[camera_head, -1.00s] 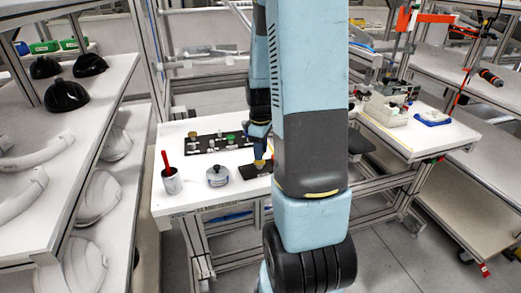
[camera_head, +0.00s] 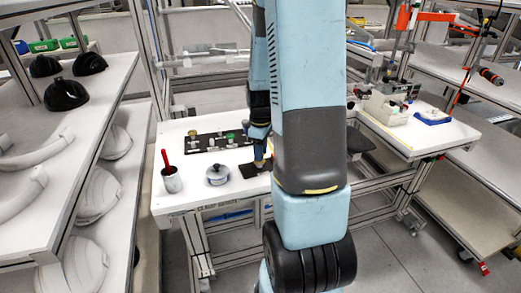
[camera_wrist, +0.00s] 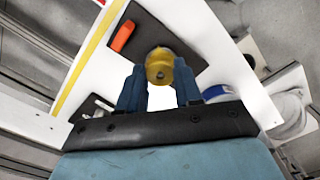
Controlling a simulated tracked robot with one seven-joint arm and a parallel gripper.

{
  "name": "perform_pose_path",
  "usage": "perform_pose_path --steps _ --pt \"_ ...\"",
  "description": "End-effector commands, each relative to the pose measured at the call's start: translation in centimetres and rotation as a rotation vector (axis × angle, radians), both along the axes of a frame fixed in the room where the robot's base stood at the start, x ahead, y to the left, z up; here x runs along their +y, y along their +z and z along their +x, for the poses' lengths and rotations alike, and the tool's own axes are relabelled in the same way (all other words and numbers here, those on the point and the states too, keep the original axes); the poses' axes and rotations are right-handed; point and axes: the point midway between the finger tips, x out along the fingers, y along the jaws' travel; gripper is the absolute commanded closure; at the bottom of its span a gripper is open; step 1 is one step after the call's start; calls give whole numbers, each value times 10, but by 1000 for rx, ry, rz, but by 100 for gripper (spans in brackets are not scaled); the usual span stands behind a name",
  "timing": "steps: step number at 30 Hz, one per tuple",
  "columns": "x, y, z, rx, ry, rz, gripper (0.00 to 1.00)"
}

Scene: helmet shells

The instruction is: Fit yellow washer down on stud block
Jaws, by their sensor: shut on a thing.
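In the wrist view my gripper (camera_wrist: 160,80) has two blue fingers closed on the yellow washer (camera_wrist: 159,60). The washer looks round, with a small dark spot at its middle. Beyond it lies a dark flat plate (camera_wrist: 150,32). In the head view my gripper (camera_head: 260,160) points down over a dark plate (camera_head: 254,169) near the front edge of the white table. The washer is hardly visible there. I cannot make out the stud block for certain, nor whether the washer touches anything below.
An orange piece (camera_wrist: 123,36) lies on the dark plate. A black board (camera_head: 208,143) with several small parts is at the back of the table.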

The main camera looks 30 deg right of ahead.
Motion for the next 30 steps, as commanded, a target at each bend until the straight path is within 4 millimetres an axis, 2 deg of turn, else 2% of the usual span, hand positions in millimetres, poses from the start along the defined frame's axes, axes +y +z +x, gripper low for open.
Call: perform_pose_path --steps 20,21,30 --pt "0 -14 0 1 0 1 94" --pt "0 -14 0 0 0 0 64" --pt "0 -14 0 0 0 0 36"
